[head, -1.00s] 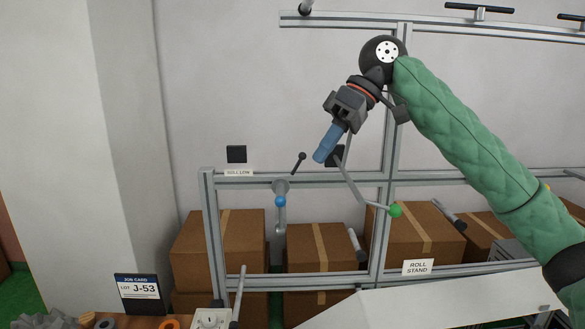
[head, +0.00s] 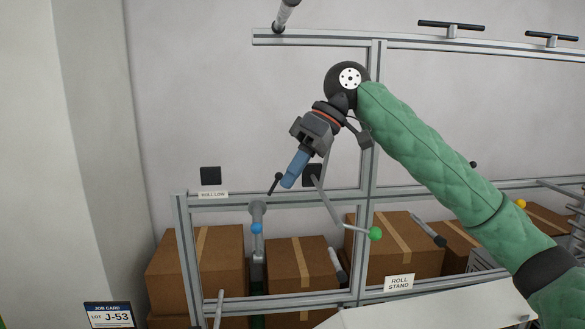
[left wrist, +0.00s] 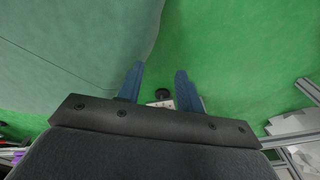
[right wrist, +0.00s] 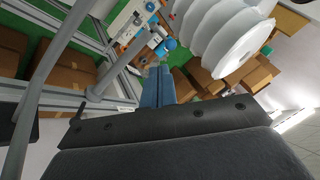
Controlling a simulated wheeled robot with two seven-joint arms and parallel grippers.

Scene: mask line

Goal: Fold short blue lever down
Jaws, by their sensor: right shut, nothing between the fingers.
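The blue-knobbed lever (head: 256,228) is at the left part of the grey frame, its round knob just below the upper rail; its exact tilt is hard to tell. In the right wrist view a blue knob (right wrist: 169,45) shows beyond the fingertips, by the end of a grey bar. My right gripper (head: 288,183) is shut and empty, pointing down-left, above and right of the lever in the head view and apart from it in the picture. My left gripper (left wrist: 160,82) is open and empty above green floor; it is outside the head view.
A longer lever with a green knob (head: 375,233) hangs right of the blue one. A small black-tipped rod (head: 275,184) shows beside my right fingertips. Cardboard boxes (head: 195,268) stand behind the frame. White rolls (right wrist: 235,45) are close in the right wrist view.

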